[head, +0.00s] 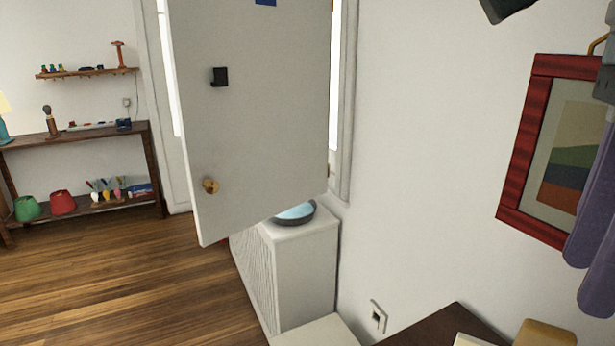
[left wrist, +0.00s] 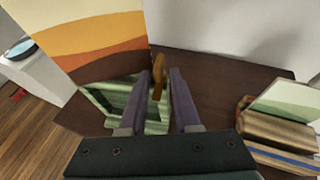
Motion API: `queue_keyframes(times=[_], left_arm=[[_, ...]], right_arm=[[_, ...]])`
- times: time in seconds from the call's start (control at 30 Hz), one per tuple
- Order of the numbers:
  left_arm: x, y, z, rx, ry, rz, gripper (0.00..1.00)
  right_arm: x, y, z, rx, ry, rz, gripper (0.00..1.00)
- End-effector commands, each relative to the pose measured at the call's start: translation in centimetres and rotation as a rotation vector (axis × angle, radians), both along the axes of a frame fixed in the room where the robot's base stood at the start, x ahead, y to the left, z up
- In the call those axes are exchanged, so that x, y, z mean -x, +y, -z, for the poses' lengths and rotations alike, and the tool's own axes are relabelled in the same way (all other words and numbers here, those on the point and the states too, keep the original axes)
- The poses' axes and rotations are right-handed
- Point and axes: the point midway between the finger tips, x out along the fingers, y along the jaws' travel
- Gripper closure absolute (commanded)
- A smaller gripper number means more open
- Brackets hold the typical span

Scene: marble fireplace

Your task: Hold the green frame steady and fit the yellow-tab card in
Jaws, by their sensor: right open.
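A card with an orange, yellow and cream picture (left wrist: 90,38) fills the upper left of the left wrist view. A mustard-yellow tab (left wrist: 158,66) stands at its right edge. The green frame (left wrist: 108,100) is below the card on the dark table. My left gripper (left wrist: 166,74) has its two purple fingers apart, with the tab and part of the frame showing between them; whether it grips anything is unclear.
The dark table (head: 452,328) enters at the bottom right of the head view. A picture with a green image (left wrist: 292,100) leans over a wooden stack at the right in the left wrist view. A red-framed picture (head: 528,140) hangs on the wall. A white cabinet (head: 308,262) stands beyond the table.

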Motion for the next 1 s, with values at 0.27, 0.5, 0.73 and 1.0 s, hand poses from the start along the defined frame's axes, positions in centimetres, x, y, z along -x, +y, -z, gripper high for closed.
queue_keyframes(times=[0.27,0.5,0.73,1.0], left_arm=[[0.0,0.0,0.0,0.0,0.0,0.0,0.47],[0.1,0.1,-0.1,0.001,0.0,0.0,0.47],[1.5,1.5,-0.8,0.002,0.004,-0.001,0.47],[4.6,4.5,-2.6,0.001,0.003,0.001,0.47]], right_arm=[[0.0,0.0,0.0,0.0,0.0,0.0,0.56],[0.0,0.0,0.0,0.0,0.0,0.0,0.56],[0.0,0.0,0.0,0.0,0.0,0.0,0.56],[0.0,0.0,0.0,0.0,0.0,0.0,0.56]])
